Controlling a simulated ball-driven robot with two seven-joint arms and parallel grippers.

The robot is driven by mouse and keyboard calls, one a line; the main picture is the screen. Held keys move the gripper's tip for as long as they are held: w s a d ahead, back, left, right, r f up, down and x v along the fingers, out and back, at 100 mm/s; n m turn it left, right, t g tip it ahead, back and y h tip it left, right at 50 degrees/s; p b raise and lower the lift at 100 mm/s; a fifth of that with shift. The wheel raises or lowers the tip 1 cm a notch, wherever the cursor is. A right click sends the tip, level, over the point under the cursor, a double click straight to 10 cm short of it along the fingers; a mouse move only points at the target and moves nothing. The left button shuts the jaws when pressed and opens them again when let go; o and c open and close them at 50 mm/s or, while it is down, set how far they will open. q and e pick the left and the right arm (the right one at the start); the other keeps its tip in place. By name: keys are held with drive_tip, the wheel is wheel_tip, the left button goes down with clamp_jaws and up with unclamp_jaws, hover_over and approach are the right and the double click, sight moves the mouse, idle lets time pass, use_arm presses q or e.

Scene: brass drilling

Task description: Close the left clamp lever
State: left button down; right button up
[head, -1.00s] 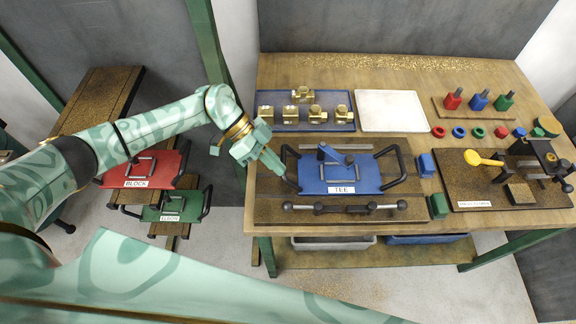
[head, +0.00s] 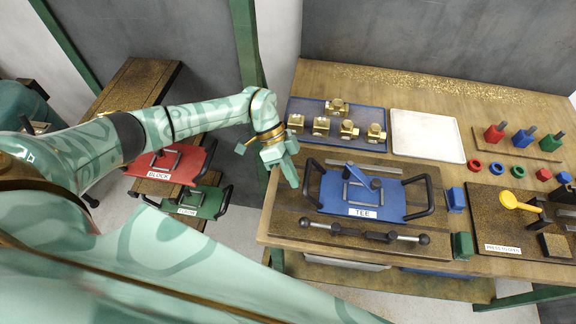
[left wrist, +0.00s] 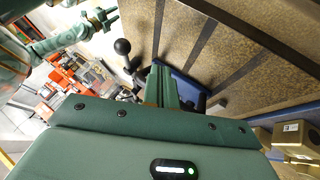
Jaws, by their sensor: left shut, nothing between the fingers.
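The left clamp lever is a dark bar with a black ball knob (head: 304,222) at the front left of the fixture (head: 285,222). It lies low, roughly along the front edge, in front of the blue TEE plate (head: 375,197). My left gripper (head: 294,183) is shut and empty, pointing down beside the plate's left handle, behind and apart from the knob. In the left wrist view its fingers (left wrist: 165,88) show beside a black ball knob (left wrist: 122,46), with a gap between. A teal gripper-like end (left wrist: 104,17), perhaps my right one, shows small at the top left there.
The right lever's knob (head: 423,240) lies farther right along the same edge. A blue tray (head: 300,108) with brass fittings and a white tray (head: 428,136) stand behind. A green block (head: 463,245) and a blue block (head: 456,199) stand right of the fixture.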

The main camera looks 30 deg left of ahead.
use_arm(q)
drive_tip(key=x, duration=0.4)
drive_tip(key=s, duration=0.1)
drive_tip(key=s+d+p, duration=0.1)
drive_tip(key=shift+s+d+r, duration=0.15)
drive_tip(key=shift+s+d, duration=0.45)
drive_tip(key=shift+s, duration=0.2)
